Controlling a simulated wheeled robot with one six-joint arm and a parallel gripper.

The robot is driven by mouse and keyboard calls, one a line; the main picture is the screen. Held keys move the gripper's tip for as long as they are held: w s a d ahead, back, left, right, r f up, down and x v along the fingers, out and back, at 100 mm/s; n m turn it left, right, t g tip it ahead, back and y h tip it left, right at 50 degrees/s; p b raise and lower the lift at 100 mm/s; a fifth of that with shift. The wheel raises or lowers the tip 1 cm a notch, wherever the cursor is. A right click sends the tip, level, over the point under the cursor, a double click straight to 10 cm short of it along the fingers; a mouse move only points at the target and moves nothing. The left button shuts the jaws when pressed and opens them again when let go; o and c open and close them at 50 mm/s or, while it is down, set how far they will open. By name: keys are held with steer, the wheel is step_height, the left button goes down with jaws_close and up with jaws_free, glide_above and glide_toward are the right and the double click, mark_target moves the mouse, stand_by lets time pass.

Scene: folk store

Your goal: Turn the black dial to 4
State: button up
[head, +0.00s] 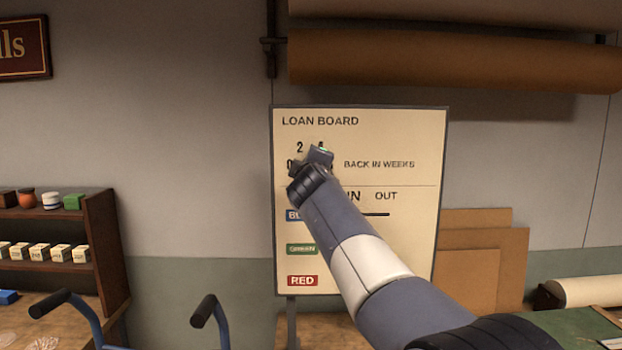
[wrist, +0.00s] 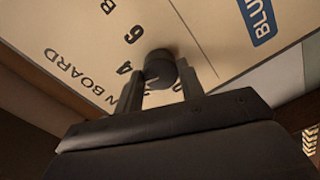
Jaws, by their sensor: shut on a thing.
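The white loan board (head: 380,260) stands upright against the wall, with a dial scale in its upper left. The numerals 2 (head: 299,147) and 4 (head: 320,145) show above my gripper (head: 309,160), and a 0 is partly covered at its left. The black dial (wrist: 159,67) shows in the wrist view as a round dark knob between the two fingers of my gripper (wrist: 160,76), which are shut on it. I cannot make out where the dial points.
The board also bears blue, green (head: 302,249) and red (head: 302,281) labels, partly behind my arm. A shelf (head: 110,230) with small pots stands at the left. Brown rolls (head: 450,60) hang above the board. Brown panels (head: 480,265) lean at its right.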

steer(key=shift+f+m+b, duration=0.15)
steer(key=shift+m+b, duration=0.7)
steer(key=shift+m, duration=0.75)
steer(key=o, duration=1)
steer(key=s+b, duration=0.4)
steer(key=s, duration=0.6)
steer(key=shift+s, duration=0.4)
steer(key=shift+d, duration=0.1)
steer(key=w+p, duration=0.4)
steer(key=w, duration=0.7)
